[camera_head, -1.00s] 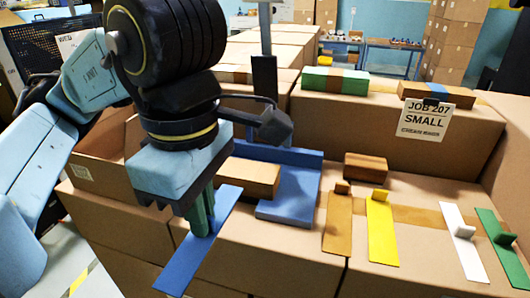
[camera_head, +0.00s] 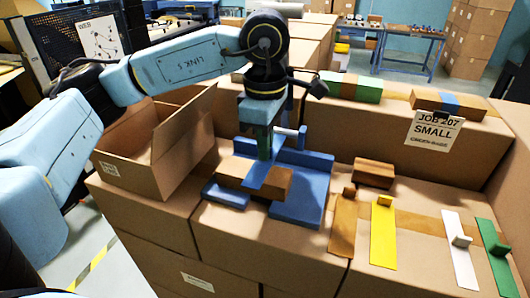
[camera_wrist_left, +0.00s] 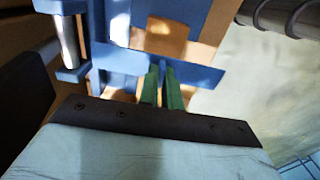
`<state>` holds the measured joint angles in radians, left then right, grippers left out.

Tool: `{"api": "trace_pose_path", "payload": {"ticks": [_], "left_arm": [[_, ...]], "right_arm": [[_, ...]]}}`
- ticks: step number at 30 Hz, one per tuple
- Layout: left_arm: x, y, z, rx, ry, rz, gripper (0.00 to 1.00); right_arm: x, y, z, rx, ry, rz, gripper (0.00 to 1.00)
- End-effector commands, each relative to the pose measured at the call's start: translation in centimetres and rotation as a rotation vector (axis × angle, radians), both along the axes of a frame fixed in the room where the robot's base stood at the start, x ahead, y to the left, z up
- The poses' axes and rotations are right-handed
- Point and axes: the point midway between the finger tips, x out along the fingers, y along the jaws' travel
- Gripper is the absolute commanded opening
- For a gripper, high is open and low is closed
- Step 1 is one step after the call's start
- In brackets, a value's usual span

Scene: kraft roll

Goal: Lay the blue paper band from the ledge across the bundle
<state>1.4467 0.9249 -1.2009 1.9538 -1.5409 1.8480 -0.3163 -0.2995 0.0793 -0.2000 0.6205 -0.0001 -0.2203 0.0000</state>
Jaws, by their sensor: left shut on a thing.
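My left gripper (camera_head: 265,152) has green fingers and is shut on the blue paper band (camera_head: 259,178). In the head view the band hangs over the bundle, a tan block (camera_head: 272,184) lying in the blue fixture (camera_head: 313,187). I cannot tell whether the band touches the bundle. In the left wrist view the fingers (camera_wrist_left: 162,88) grip the band (camera_wrist_left: 200,75), which runs crosswise in front of them. The gripper and band hide part of the bundle. My right gripper is not in view.
A small blue block (camera_head: 226,195) sits left of the bundle. An open carton (camera_head: 150,150) stands further left. Brown, yellow (camera_head: 383,232), white (camera_head: 460,250) and green bands lie on the right. A wooden block (camera_head: 373,172) and a JOB 207 sign (camera_head: 434,130) are behind them.

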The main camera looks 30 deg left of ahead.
Motion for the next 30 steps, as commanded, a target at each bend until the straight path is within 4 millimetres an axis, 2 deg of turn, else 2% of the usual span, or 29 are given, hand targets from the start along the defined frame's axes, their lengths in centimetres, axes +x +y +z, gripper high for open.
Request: {"api": "trace_pose_path", "payload": {"ticks": [7, 20, 21, 26, 30], "left_arm": [[-0.1, 0.1, -3.0, 0.001, 0.003, 0.001, 0.0], [-0.1, 0.0, -3.8, 0.0, 0.002, 0.001, 0.0], [-0.1, 0.0, -3.9, 0.0, 0.002, 0.001, 0.07], [-0.1, 0.0, -3.7, 0.0, 0.003, 0.001, 0.28], [-0.1, 0.0, -3.7, 0.0, 0.003, 0.001, 0.28]], "right_arm": [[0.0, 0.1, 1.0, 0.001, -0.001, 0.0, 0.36], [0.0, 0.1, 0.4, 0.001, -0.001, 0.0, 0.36], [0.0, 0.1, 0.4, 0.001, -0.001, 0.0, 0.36], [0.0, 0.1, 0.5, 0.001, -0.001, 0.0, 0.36], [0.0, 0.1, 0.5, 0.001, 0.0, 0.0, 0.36]]}}
